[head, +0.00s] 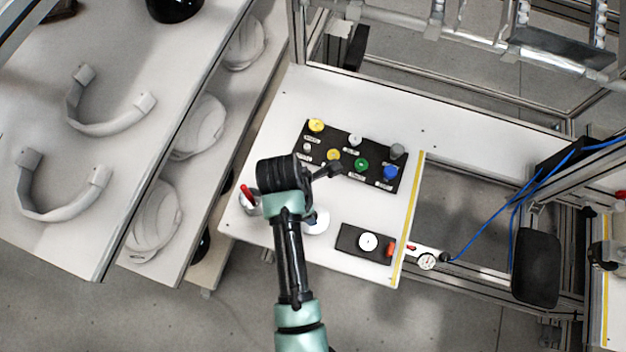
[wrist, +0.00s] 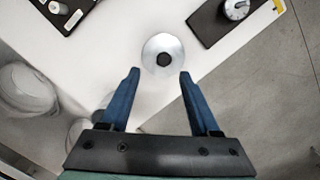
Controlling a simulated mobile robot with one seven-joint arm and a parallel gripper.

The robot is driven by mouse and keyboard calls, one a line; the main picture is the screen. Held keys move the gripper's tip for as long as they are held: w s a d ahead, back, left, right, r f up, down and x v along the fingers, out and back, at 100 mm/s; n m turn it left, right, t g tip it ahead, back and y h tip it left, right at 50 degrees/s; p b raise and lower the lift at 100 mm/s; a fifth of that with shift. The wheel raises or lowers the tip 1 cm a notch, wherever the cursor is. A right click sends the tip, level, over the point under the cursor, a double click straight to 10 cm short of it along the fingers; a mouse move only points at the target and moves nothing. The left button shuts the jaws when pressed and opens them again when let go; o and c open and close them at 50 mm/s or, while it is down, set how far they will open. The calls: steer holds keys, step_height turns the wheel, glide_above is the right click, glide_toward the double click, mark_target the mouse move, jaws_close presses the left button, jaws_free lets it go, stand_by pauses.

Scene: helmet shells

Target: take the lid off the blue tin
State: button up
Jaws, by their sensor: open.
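A round, silver lid (wrist: 150,44) with a dark knob in its middle shows from above in the wrist view, just beyond my fingertips. The same round thing (head: 318,224) shows in the head view, partly behind my arm, with a little blue by it. The tin's blue wall is hidden under the lid in the wrist view. My gripper (wrist: 160,74) is open and empty, its two blue fingers apart on either side of the lid's near edge. I cannot tell the height gap. In the head view my arm hides the fingers.
A black panel of coloured knobs (head: 348,174) lies behind on the white table (head: 270,125). A dark plate with a white dial (head: 368,242) lies to the right. A red-handled item (head: 247,194) is left of my arm. Helmet shells (head: 155,220) rest on shelves at left.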

steer(key=f, duration=0.2)
steer(key=d+f+p, duration=0.1)
steer(key=f, duration=0.1)
steer(key=shift+s+d+f, duration=0.1)
steer(key=shift+d+f, duration=0.15)
steer(key=shift+f, duration=0.5)
steer(key=shift+c, duration=0.3)
jaws_close()
